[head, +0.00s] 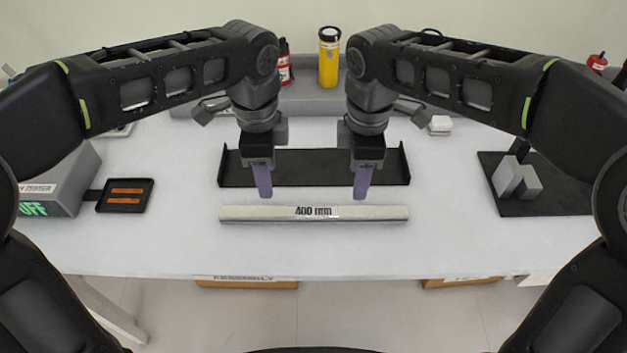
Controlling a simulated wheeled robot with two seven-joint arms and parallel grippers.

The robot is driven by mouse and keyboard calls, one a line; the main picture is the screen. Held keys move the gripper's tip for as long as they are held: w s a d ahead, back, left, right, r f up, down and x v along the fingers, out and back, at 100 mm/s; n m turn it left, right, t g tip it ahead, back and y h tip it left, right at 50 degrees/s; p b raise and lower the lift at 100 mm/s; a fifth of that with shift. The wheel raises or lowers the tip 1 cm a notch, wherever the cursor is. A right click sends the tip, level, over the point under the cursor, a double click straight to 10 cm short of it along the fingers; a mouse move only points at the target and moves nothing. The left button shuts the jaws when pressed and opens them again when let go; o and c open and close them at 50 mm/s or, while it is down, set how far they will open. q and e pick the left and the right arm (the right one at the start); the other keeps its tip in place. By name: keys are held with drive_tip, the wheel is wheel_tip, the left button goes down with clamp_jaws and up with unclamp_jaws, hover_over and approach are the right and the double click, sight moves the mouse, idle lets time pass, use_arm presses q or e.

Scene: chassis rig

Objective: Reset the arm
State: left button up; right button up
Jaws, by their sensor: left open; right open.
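My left gripper (263,182) points down over the front edge of a long black tray, behind the left half of a pale bar. My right gripper (362,181) points down in the same way, behind the right half of the bar. Both are open, and nothing shows between their purple fingers. The pale bar (265,213), marked "400 mm", lies level across the table in front of both grippers. Both arms are bent inward at the elbow. The fingertips appear apart from the bar.
The black tray (310,170) has raised ends. At right, grey blocks (508,175) stand on a black mat (545,205). A yellow bottle (329,62) stands behind. The table front is clear.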

drive_tip(key=shift+r, duration=0.45)
